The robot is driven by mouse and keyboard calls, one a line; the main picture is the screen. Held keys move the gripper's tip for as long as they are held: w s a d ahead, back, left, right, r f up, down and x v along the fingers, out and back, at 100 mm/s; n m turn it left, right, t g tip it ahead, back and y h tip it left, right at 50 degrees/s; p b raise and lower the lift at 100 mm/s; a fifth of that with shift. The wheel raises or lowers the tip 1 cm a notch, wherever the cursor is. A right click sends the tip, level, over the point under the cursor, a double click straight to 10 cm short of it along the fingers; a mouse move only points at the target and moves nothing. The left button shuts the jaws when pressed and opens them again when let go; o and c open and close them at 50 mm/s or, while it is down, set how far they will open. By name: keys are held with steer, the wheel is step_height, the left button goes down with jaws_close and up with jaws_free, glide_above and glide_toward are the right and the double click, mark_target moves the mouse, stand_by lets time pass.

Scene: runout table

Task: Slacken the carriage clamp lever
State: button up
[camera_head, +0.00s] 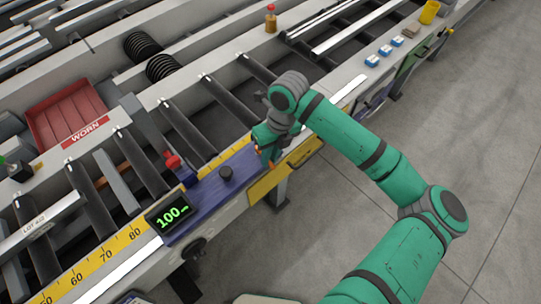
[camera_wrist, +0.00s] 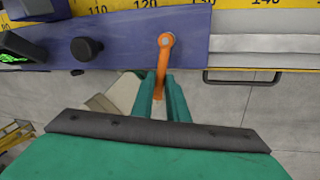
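In the head view my gripper (camera_head: 268,150) is at the right end of the blue carriage (camera_head: 203,203), and the lever is mostly hidden there. A display (camera_head: 169,216) on the carriage reads 100.
A black knob (camera_head: 226,173) stands on the carriage and a red-topped part (camera_head: 173,161) is behind it. A yellow scale (camera_head: 100,259) runs along the table. A red bin (camera_head: 67,115) marked WORN is at the left. A black handle (camera_wrist: 243,80) is right of my gripper.

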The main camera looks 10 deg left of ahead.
steer(key=o, duration=0.3)
steer(key=r, duration=0.3)
steer(key=w+d+r, duration=0.1)
steer(key=r, duration=0.6)
steer(key=shift+w+d+r, duration=0.15)
steer(key=shift+d+r, duration=0.15)
steer(key=shift+d, duration=0.05)
